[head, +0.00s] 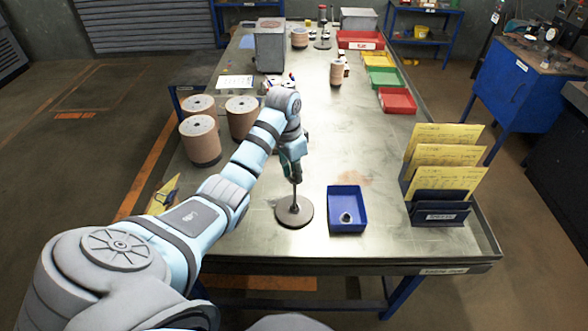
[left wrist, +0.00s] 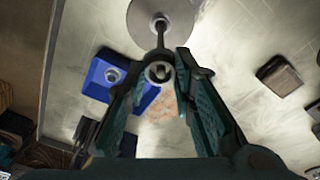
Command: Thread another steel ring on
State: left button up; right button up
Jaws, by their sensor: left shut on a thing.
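A steel spindle (head: 296,191) stands upright on a round grey base (head: 294,213) near the front of the bench; the base also shows at the top of the left wrist view (left wrist: 178,14). My left gripper (head: 293,179) points down over the spindle's top. Its fingers (left wrist: 168,66) are shut on a small steel ring (left wrist: 158,72), which lines up with the spindle's top end. I cannot tell whether the ring is around the tip or just above it. Another steel ring (head: 346,217) lies in the blue tray (head: 334,225) to the right. My right gripper is not in view.
A blue holder (head: 438,217) with yellow cards stands at the right. Several flap disc stacks (head: 200,142) stand at the left. Red, green and yellow bins (head: 397,101) line the far right edge. The bench between tray and bins is clear.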

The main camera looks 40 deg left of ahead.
aim_at(294, 183)
pick_arm(q)
jog(key=shift+f+b, duration=0.7)
jog(key=shift+f, duration=1.65)
jog(key=shift+f+b, duration=1)
jog(key=shift+f, duration=1.4)
jog(key=o, duration=0.8)
jog(key=shift+r, duration=0.1)
jog(key=shift+o, duration=0.2)
jog(key=r, duration=0.5)
jog(key=s+r, duration=0.1)
jog(key=r, duration=0.1)
jog(key=shift+a+r, duration=0.15)
jog(key=shift+r, duration=0.1)
